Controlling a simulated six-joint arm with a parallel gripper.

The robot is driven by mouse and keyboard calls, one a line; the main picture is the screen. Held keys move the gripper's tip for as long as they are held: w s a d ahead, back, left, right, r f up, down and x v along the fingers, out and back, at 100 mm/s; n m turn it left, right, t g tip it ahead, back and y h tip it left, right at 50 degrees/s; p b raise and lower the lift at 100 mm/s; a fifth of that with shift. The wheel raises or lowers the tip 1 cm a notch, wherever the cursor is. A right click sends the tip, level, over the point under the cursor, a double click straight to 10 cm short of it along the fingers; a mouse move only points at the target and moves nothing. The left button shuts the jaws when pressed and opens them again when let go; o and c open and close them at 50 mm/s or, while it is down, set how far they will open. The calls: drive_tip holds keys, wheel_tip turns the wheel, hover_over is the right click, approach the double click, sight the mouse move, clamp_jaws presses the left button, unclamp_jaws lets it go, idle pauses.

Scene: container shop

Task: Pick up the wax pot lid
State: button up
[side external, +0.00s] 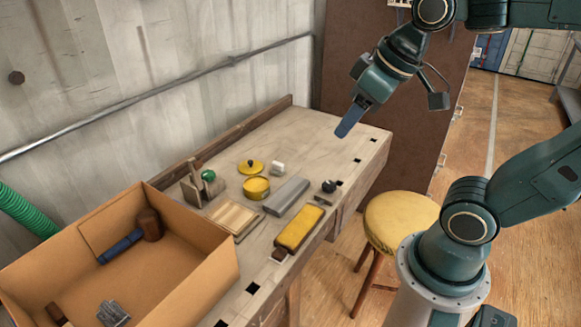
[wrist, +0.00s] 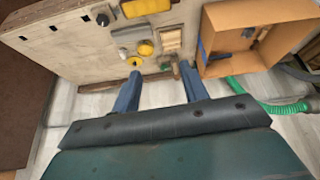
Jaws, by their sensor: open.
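The wax pot lid (side external: 251,168) is a flat yellow disc with a dark knob, lying knob up on the workbench behind the open yellow wax pot (side external: 256,188). In the wrist view the lid (wrist: 135,61) appears just beyond the left fingertip, with the pot (wrist: 145,48) next to it. My gripper (side external: 347,125) is raised above the far right part of the bench, well apart from the lid. In the wrist view its two blue fingers (wrist: 160,85) are spread with nothing between them.
A small white block (side external: 277,168), a grey bar (side external: 286,196) and a wooden holder with a green ball (side external: 208,176) stand close around the pot and lid. A cardboard box (side external: 205,275) with tools fills the near left. The bench's far right end is mostly clear.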

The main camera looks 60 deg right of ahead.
drive_tip(key=w+d+f+n, duration=0.15)
drive_tip(key=w+d, duration=0.25)
drive_tip(key=w, duration=0.6)
drive_tip(key=w+d+f+n, duration=0.1)
drive_tip(key=w+d+f, duration=0.15)
drive_tip(key=w, duration=0.85)
drive_tip(key=w+d+f+y, duration=0.1)
drive_tip(key=w+d+f, duration=0.5)
drive_tip(key=f, duration=0.2)
drive_tip(key=w+d+f+n+g, duration=0.1)
drive_tip(key=w+d+f, duration=0.6)
drive_tip(key=f, duration=0.2)
drive_tip(key=shift+w+d+y, duration=0.2)
drive_tip(key=shift+w+y, duration=0.05)
drive_tip(key=shift+y, duration=0.15)
drive_tip(key=shift+f+n, duration=0.2)
drive_tip(key=shift+n, duration=0.05)
hover_over(251, 161)
drive_tip(key=s, duration=0.2)
drive_tip(key=shift+s+d+f, duration=0.1)
drive_tip(key=shift+d+f, duration=0.1)
drive_tip(key=shift+f, duration=1.75)
drive_tip(key=shift+d+f, duration=0.2)
drive_tip(key=shift+f, duration=1.75)
drive_tip(key=shift+x, duration=2.6)
